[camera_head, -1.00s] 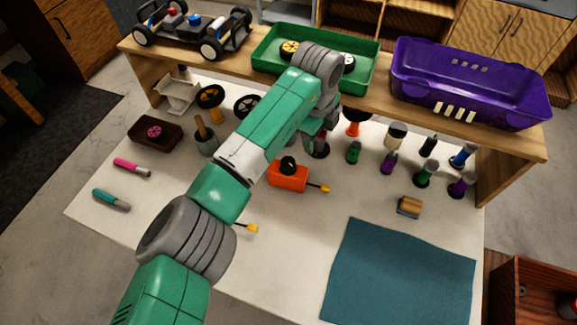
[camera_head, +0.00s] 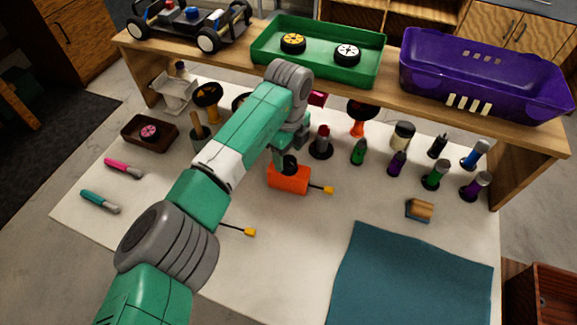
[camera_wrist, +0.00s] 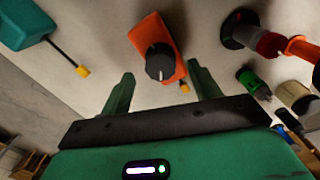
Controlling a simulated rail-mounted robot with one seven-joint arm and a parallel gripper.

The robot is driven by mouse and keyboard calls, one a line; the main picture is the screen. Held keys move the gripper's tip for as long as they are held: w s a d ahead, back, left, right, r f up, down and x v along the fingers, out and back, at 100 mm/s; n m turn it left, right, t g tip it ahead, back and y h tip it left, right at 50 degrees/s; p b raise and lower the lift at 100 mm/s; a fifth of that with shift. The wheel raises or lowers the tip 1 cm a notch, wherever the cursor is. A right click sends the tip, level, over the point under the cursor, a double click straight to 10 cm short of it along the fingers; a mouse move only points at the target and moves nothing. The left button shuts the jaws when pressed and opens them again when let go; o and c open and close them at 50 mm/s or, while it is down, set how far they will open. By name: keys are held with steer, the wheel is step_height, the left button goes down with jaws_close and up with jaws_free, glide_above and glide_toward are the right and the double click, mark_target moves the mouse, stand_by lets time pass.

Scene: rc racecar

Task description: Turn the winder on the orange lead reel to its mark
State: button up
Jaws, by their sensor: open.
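The orange lead reel (camera_head: 288,180) is a box lying on the white table, with a black winder knob (camera_head: 289,164) on top and a short lead with a yellow tip (camera_head: 328,190) at its right. In the wrist view the orange reel (camera_wrist: 151,33) and its black winder (camera_wrist: 160,62) show ahead of my gripper. My gripper (camera_wrist: 160,80) is open and empty. Its two green fingers are spread to either side of the winder in that view, apparently short of it. The winder's mark cannot be made out.
A teal reel (camera_wrist: 25,22) lies to one side, mostly hidden by my arm in the head view. Several bottles, including a green one (camera_head: 359,152), stand right of the orange reel. A wooden shelf (camera_head: 350,95) spans behind. A blue mat (camera_head: 410,285) covers the front right.

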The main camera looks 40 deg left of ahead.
steer(key=shift+f, duration=0.9)
